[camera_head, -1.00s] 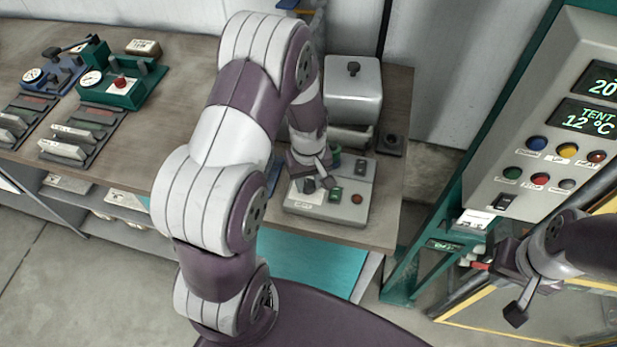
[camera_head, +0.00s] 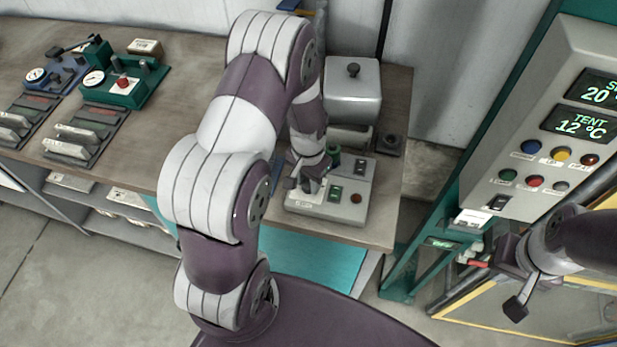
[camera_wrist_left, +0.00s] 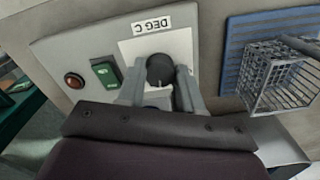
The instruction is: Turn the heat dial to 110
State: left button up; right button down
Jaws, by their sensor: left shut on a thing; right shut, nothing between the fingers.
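The heat dial (camera_wrist_left: 159,71) is a round black knob on a white plate marked "DEG C" (camera_wrist_left: 151,23), seen in the left wrist view. It sits on a light grey control box (camera_head: 345,210) on the bench. My left gripper (camera_wrist_left: 157,88) is shut on the dial, with one finger on each side of it. In the head view my left gripper (camera_head: 305,183) is over the left part of the box and hides the dial. The scale around the dial cannot be read. My right gripper (camera_head: 508,285) is shut and empty, at the right in front of the panel.
The box also has a green switch (camera_wrist_left: 106,72) and a red button (camera_wrist_left: 75,81). A wire basket (camera_wrist_left: 279,82) on a blue mat lies beside it. A grey lidded container (camera_head: 352,92) stands behind the box. A panel with displays (camera_head: 540,120) stands at the right.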

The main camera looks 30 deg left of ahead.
aim_at(308, 183)
pick_arm(q)
jog(key=shift+r+m, duration=0.1)
jog(key=shift+m, duration=0.9)
jog(key=o, duration=1)
jog(key=shift+o, duration=0.2)
jog(key=shift+w+r, duration=0.1)
jog(key=shift+r, duration=0.25)
notch_tip(308, 183, up, 12)
jog(key=b, duration=0.1)
